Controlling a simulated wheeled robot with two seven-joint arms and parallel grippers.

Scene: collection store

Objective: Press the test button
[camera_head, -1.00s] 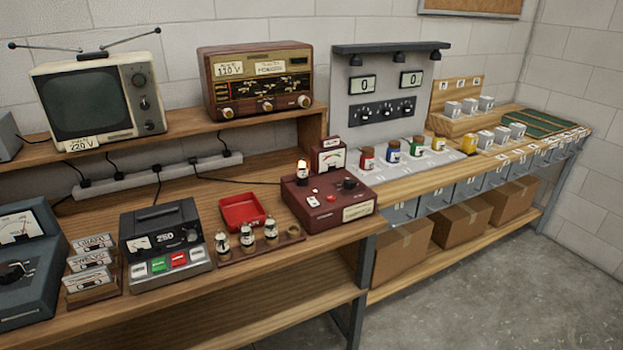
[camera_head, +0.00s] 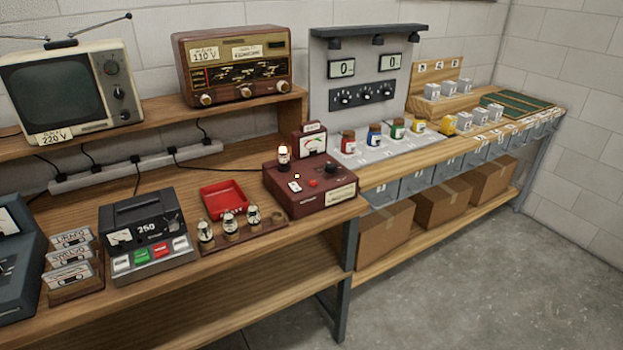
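A maroon tester box (camera_head: 310,200) stands at the right end of the wooden bench. On its top are a small round red button (camera_head: 313,183), a white switch or label plate (camera_head: 295,187) and a black knob (camera_head: 331,170). A glowing bulb or tube (camera_head: 284,158) stands upright in its back left corner. A small meter (camera_head: 312,143) stands behind it. I cannot read the lettering on the box, so I cannot tell for sure which control is the test button. Neither of my grippers is in view.
A red tray (camera_head: 223,200) and a wooden rack (camera_head: 245,238) with three tubes are left of the tester. A black cassette player (camera_head: 145,230) stands further left. Jars (camera_head: 375,136) and a grey panel (camera_head: 362,85) are to the right. The floor (camera_head: 450,270) in front is clear.

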